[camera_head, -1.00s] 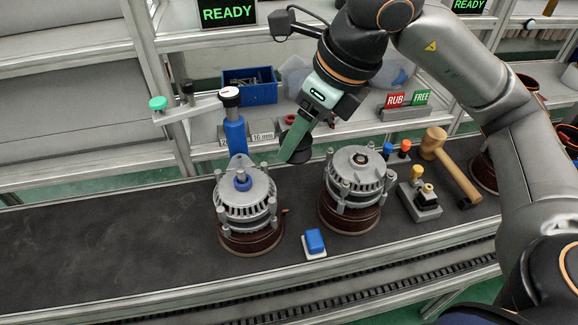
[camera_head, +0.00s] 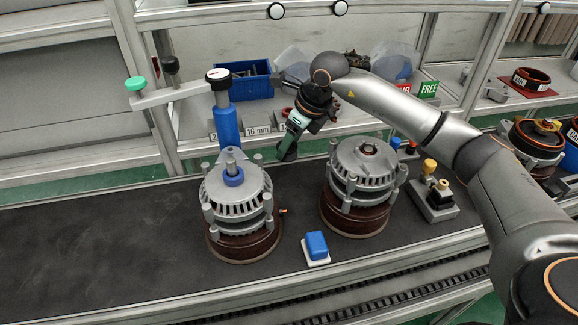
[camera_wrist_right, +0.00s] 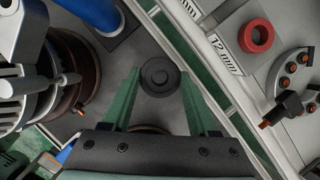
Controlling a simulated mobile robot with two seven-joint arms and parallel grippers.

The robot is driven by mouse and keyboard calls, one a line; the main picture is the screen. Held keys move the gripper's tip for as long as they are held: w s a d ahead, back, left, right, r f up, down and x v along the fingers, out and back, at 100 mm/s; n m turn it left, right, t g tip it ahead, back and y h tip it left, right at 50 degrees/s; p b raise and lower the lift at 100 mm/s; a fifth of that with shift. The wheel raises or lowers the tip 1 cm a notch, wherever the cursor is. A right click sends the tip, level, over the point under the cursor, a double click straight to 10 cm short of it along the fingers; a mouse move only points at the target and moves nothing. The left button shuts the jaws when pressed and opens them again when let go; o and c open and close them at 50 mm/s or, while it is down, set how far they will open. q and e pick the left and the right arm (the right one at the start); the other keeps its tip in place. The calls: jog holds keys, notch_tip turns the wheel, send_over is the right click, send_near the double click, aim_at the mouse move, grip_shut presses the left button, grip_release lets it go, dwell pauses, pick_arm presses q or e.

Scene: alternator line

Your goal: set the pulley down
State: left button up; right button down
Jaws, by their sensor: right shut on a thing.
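The pulley (camera_head: 287,152) is a small dark round disc. It is held at the tip of my right gripper (camera_head: 293,139), beyond the gap between the two alternators. In the right wrist view the pulley (camera_wrist_right: 160,77) sits between the green fingers of my right gripper (camera_wrist_right: 160,88), which are shut on it. Whether it touches any surface is hard to tell. The left alternator (camera_head: 236,198) stands on a brown round base, with a blue sleeve and shaft on top. The right alternator (camera_head: 362,175) stands on a similar base. My left gripper is not in view.
A blue post (camera_head: 227,125) with a lever arm stands behind the left alternator. A blue button (camera_head: 317,245) sits on the front edge of the dark belt (camera_head: 90,240). Labelled shelf bins and a red ring (camera_wrist_right: 256,36) lie behind. The belt's left side is clear.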

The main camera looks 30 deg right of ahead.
jog(key=shift+f, duration=2.8)
jog(key=shift+f+b, duration=0.2)
jog(key=shift+b, duration=0.1)
jog(key=shift+c, duration=0.8)
grip_release()
jog(key=shift+r, duration=0.35)
jog(key=v, duration=1.1)
jog(key=shift+s+r+p, duration=0.2)
jog(key=shift+r+p, duration=0.1)
jog(key=shift+p, duration=0.15)
jog(key=shift+d, duration=0.1)
